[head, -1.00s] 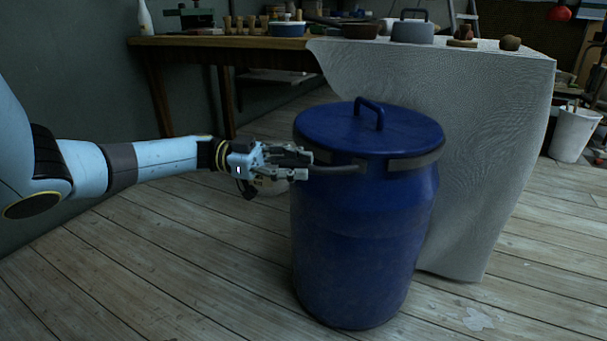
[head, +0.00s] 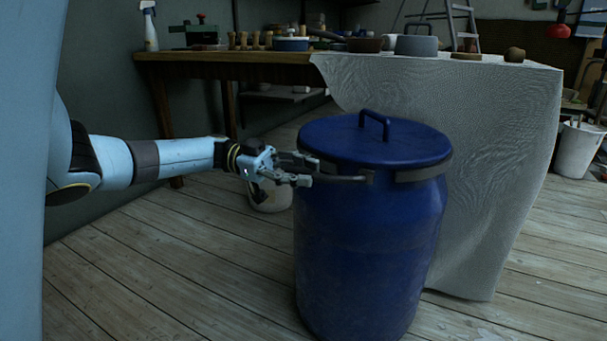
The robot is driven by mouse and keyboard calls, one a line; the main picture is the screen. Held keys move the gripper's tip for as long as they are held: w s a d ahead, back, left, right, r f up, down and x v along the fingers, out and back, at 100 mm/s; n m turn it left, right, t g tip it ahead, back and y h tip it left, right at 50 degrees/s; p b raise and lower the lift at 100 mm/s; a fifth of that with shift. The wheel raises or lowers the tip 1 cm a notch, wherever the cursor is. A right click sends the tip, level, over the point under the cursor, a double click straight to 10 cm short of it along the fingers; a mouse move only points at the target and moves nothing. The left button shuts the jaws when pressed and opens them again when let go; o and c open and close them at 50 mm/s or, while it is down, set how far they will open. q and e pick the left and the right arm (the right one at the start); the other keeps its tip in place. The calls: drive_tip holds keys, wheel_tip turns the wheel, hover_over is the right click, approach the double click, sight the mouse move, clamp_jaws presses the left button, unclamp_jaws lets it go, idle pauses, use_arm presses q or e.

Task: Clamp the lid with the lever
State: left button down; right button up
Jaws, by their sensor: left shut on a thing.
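A blue drum (head: 368,245) stands upright on the floor, right of the middle. Its round blue lid (head: 340,138) with a loop handle (head: 375,124) lies on top, and a dark metal band (head: 425,172) runs around the rim. The lever (head: 345,178) is a thin dark bar at the band's front left, sticking out to the left. My left gripper (head: 306,173) is at the lever's free end and shut on it, beside the drum's upper left side. The fingers hide the lever's tip. My right gripper is out of view.
A white bucket (head: 268,197) stands on the floor behind my left gripper. A wooden bench (head: 215,66) with pottery is behind, and a cloth-covered table (head: 480,180) stands close behind the drum. The floor at front left is clear.

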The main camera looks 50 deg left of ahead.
use_arm(q)
drive_tip(key=c, duration=1.2)
unclamp_jaws()
drive_tip(key=shift+a, duration=0.1)
drive_tip(key=shift+v, duration=6)
